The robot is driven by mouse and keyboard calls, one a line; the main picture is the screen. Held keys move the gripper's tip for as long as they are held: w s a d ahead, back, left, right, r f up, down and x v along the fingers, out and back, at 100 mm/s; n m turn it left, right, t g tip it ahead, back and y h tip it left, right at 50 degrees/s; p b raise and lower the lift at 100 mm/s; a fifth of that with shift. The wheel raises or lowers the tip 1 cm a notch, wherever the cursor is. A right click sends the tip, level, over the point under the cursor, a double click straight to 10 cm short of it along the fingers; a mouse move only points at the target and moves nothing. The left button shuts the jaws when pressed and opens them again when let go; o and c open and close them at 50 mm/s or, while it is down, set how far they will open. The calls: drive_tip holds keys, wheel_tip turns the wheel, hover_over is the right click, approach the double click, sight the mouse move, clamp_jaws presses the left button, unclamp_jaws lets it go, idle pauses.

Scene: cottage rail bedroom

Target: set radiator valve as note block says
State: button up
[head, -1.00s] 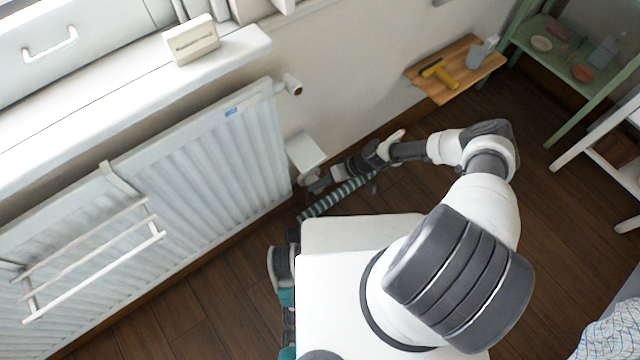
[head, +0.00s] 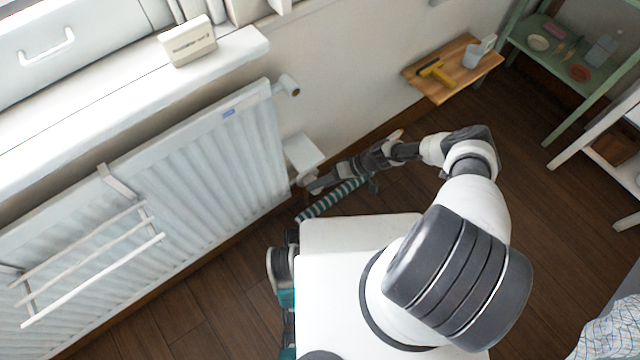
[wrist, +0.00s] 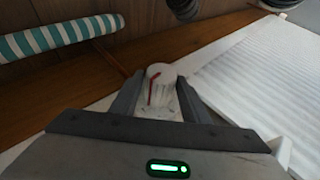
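The radiator (head: 200,165) is white and ribbed, on the wall at left; part of it shows in the wrist view (wrist: 265,75). The valve (wrist: 161,74) is a white round knob with a red mark, low at the radiator's right end. In the wrist view it sits between the fingertips of my gripper (wrist: 161,82). The fingers look open around it, with no clear contact. In the head view my gripper (head: 314,183) is low by the radiator's end, and the valve is mostly hidden there. The note block (head: 188,41) stands on the windowsill; its writing is too small to read.
A striped green-and-white roll (head: 332,198) lies on the floor beside my gripper. A towel rail (head: 92,262) hangs on the radiator. A wooden shelf (head: 440,92) holds a yellow tool and a cup.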

drive_tip(key=shift+o, duration=1.1)
drive_tip(key=p+v, duration=0.3)
drive_tip(key=v, duration=1.4)
drive_tip(key=shift+d, duration=0.2)
drive_tip(key=shift+w+r, duration=0.1)
drive_tip(key=shift+r, duration=0.05)
